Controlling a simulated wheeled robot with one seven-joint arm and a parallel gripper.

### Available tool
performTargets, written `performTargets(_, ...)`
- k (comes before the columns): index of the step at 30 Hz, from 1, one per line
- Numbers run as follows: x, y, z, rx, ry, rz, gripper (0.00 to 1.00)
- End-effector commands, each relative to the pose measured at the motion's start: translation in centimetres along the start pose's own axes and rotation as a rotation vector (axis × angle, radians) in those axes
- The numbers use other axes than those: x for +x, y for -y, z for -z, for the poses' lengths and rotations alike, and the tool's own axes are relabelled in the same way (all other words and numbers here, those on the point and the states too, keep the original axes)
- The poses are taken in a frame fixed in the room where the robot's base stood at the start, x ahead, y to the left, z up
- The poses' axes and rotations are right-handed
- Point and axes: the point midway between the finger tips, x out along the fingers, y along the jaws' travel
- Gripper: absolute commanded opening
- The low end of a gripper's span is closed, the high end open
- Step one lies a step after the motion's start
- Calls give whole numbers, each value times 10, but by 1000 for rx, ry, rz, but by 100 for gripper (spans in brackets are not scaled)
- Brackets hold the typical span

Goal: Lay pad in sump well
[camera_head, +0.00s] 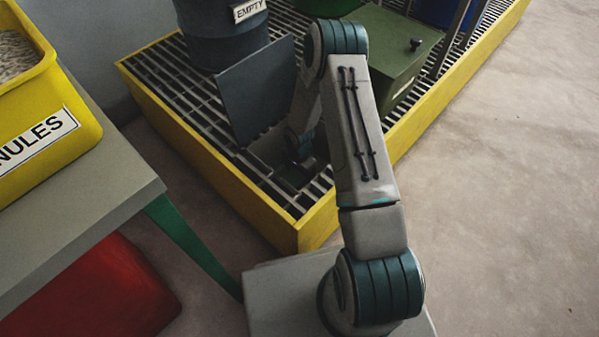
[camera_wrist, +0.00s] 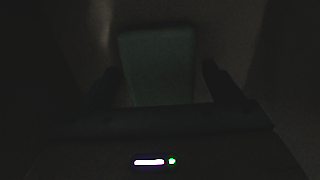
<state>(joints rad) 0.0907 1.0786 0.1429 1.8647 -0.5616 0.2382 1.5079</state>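The pad (camera_wrist: 158,62) shows in the dark wrist view as a dull green, roughly rectangular block. It lies flat ahead of my gripper (camera_wrist: 161,72), whose two fingers stand apart with a gap on each side of the pad. The sump well (camera_head: 268,154) is a dark opening in the grating in the head view, partly hidden by my arm. My wrist reaches down into it. A small dark green patch shows low in the opening, too dim to name. My gripper's fingers are hidden in the head view.
A dark grey plate (camera_head: 257,88) stands raised at the well's back edge. The yellow-rimmed grating (camera_head: 180,122) also bears a blue-grey drum (camera_head: 215,40) and a green box (camera_head: 395,45). A yellow granules bin (camera_head: 75,95) sits on the grey table (camera_head: 110,205) at left.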

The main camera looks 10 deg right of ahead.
Motion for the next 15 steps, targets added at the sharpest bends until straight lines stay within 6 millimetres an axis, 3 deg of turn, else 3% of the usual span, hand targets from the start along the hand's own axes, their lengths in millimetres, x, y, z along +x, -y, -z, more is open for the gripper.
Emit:
performTargets(9, -6, 0, 0, 1, 0, 1, 85)
performTargets(15, -46, 1, 1, 1, -2, 2, 85)
